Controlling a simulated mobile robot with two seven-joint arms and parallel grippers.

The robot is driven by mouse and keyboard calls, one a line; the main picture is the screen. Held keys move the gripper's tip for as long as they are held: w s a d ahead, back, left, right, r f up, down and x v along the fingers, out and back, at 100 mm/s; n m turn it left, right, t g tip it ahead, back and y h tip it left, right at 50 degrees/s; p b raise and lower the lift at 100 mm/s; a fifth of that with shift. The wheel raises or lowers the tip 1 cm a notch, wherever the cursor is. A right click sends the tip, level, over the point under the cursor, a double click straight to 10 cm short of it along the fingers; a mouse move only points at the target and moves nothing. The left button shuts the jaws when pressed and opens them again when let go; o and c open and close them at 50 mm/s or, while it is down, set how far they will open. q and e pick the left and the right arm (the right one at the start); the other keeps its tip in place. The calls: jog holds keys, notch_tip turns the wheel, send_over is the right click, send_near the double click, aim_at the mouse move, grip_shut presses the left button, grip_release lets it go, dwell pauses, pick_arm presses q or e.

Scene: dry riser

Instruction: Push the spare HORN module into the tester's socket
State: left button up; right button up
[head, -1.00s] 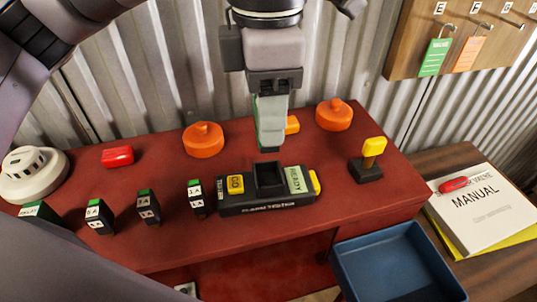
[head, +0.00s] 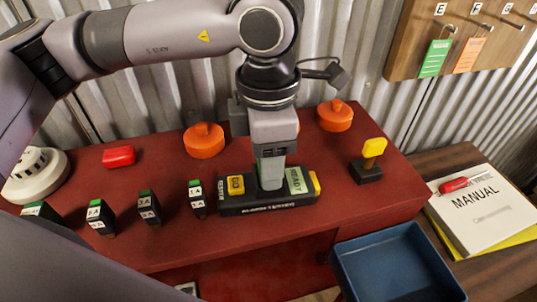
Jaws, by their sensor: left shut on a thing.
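The tester (head: 270,208) is a black block on the red bench top, with a yellow GO button (head: 236,185) at its left and a pale green READY panel (head: 300,180) at its right. My left gripper (head: 270,182) points straight down over the tester's middle, where the socket is, with its fingertips down at the socket. It is shut on a module, taken to be the HORN module, which the fingers hide almost wholly. The socket's opening is also covered, so I cannot tell how deep the module sits. My right gripper is out of view.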

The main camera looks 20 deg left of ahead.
pick_arm(q)
jog(key=o, duration=1.1)
jog(key=shift+c, duration=0.2)
notch_tip(320, 180, up, 12)
